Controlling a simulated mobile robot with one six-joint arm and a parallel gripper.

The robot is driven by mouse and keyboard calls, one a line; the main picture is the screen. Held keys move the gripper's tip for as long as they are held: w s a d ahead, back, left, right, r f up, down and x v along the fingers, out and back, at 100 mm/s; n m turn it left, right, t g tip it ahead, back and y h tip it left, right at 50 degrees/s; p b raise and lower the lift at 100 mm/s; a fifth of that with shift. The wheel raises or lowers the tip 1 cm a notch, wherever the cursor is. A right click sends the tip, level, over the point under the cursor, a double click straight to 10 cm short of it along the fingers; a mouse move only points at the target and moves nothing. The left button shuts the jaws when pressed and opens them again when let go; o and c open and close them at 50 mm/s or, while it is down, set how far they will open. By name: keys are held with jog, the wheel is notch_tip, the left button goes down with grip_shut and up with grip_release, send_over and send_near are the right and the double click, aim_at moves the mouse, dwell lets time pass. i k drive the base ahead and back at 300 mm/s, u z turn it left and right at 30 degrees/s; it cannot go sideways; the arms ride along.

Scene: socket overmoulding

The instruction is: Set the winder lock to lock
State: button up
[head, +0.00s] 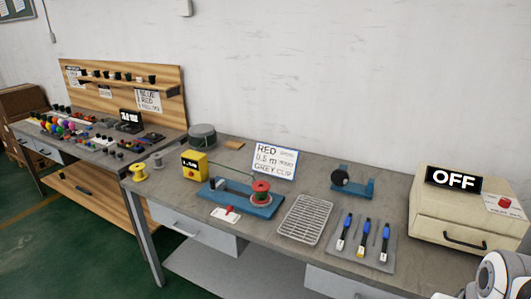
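The winder (240,199) stands on the grey bench, with a blue base and a red and green spool (260,192) at its right end. A yellow box with a small dark display (194,164) stands at its left end; the reading is too small to be sure of. A white plate with a red lever (228,212) lies at the winder's front edge and looks like the winder lock. Its lettering and exact setting are too small to tell. Part of my white arm shows at the bottom right, but my gripper is not in view.
A wire rack (305,220), a mat with blue-handled tools (362,240) and a beige machine reading OFF (468,215) stand to the right. A sign (275,160) and a blue holder (352,183) are behind. A yellow spool (138,172) is left. Green floor is open at the lower left.

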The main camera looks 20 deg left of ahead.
aim_at(230, 208)
jog(key=u, duration=1.5)
jog(key=k, duration=0.65)
jog(key=z, duration=0.4)
jog(key=i, duration=1.35)
jog(key=z, duration=0.45)
